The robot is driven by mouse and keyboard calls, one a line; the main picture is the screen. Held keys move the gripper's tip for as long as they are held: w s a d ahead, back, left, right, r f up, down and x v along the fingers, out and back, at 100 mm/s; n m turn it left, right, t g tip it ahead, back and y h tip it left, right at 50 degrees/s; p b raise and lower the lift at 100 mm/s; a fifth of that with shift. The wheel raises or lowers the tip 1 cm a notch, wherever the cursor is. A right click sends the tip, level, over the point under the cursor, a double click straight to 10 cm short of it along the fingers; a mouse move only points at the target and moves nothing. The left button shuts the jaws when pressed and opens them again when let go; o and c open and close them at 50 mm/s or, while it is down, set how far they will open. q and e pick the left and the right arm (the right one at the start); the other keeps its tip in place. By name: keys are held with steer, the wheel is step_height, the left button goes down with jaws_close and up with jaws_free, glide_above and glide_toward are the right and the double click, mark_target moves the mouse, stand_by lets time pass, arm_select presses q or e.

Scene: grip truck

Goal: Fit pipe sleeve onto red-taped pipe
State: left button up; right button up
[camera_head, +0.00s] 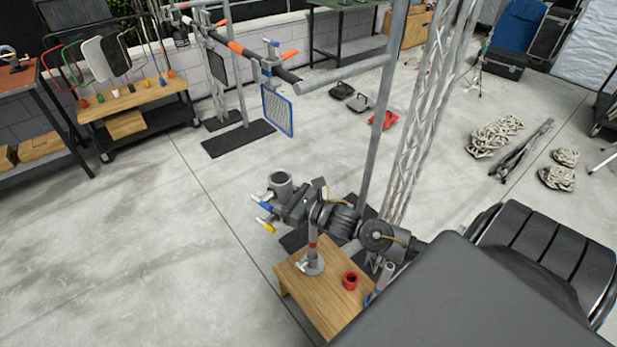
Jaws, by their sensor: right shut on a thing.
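My right arm comes in from the lower right, and its gripper (291,205) is shut on a grey pipe sleeve (280,184). The sleeve has an open round top and small blue and yellow handles on its left side. It is held up, to the left of and above the red-taped pipe (312,252). The sleeve appears apart from the pipe. My left gripper is not in view.
A red ring (350,281) sits on the small table, right of the pipe. A metal truss (425,115) and upright poles stand behind my right arm. A tool cart (135,100) is at upper left. The floor at left is clear.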

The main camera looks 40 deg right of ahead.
steer(key=w+d+f+m+h+b, duration=0.1)
steer(key=w+d+f+b, duration=0.2)
steer(key=d+f, duration=0.4)
steer(key=w+d+f+m+t+h+b, duration=0.1)
steer(key=w+d+f+h+b, duration=0.1)
steer(key=d+f, duration=0.5)
steer(key=w+d+b, duration=0.1)
steer(key=w+d, duration=0.1)
steer(key=d, duration=0.1)
steer(key=shift+d+h, duration=0.15)
steer(key=shift+h, duration=0.15)
step_height(320, 180, down, 4)
steer(key=b, duration=0.4)
steer(key=shift+f, duration=0.2)
steer(key=shift+f+b, duration=0.35)
